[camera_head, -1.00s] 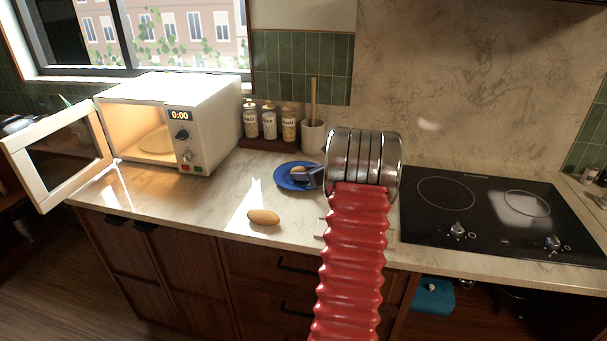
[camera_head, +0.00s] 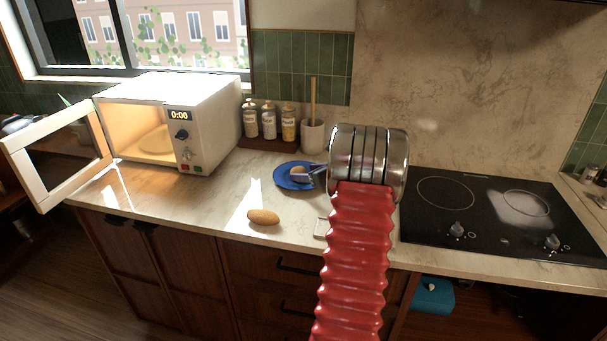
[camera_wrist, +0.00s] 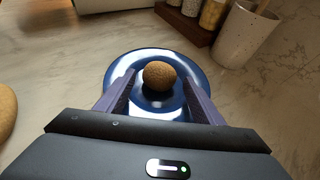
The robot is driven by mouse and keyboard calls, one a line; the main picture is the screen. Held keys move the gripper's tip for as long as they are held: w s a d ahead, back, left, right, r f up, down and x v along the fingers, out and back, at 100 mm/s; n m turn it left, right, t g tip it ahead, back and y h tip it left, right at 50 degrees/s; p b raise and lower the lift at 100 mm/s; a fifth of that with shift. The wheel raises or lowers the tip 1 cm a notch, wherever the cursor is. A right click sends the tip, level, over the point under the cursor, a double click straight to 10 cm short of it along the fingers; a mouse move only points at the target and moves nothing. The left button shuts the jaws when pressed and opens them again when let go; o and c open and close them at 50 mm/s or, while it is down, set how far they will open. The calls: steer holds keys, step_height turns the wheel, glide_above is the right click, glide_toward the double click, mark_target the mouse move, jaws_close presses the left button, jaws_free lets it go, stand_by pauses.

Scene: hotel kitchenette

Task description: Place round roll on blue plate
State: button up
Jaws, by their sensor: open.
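The round roll (camera_wrist: 159,75) is small, brown and ball-shaped. It sits on the blue plate (camera_wrist: 124,68), near the plate's middle. In the head view the roll (camera_head: 298,172) shows on the blue plate (camera_head: 284,182), partly hidden by my gripper (camera_head: 309,172). In the wrist view my gripper (camera_wrist: 158,88) is open, with one finger on each side of the roll and a gap to it on both sides. The fingers are over the plate.
An oblong roll (camera_head: 263,217) lies on the counter left of the plate; its edge shows in the wrist view (camera_wrist: 5,112). The microwave (camera_head: 205,125) has its door open. Jars (camera_head: 269,122) and a utensil crock (camera_head: 313,137) stand behind. The cooktop (camera_head: 500,215) is at right.

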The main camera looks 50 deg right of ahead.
steer(key=v, duration=1)
stand_by(0.5)
steer(key=w+a+r+n+g+y, duration=0.1)
steer(key=w+a+r+n+y, duration=0.15)
steer(key=a+n, duration=0.65)
steer(key=w+a+r+n+g+y, duration=0.1)
steer(key=w+a+r+n+g, duration=0.15)
steer(key=a, duration=1.25)
steer(key=w+a+r+n+g+y, duration=0.1)
steer(key=w+a+r+n+y, duration=0.15)
steer(key=a+n, duration=0.65)
steer(key=s+a+n+g+h, duration=0.1)
steer(key=s+a+n, duration=0.3)
steer(key=a, duration=0.6)
steer(key=s+a+n+g, duration=0.1)
steer(key=s+a+n, duration=0.2)
steer(key=a, duration=0.6)
steer(key=s+a+n+h, duration=0.2)
steer(key=s+a+n, duration=0.4)
steer(key=s+n, duration=0.5)
steer(key=shift+a+f, duration=0.25)
steer(key=shift+f, duration=0.05)
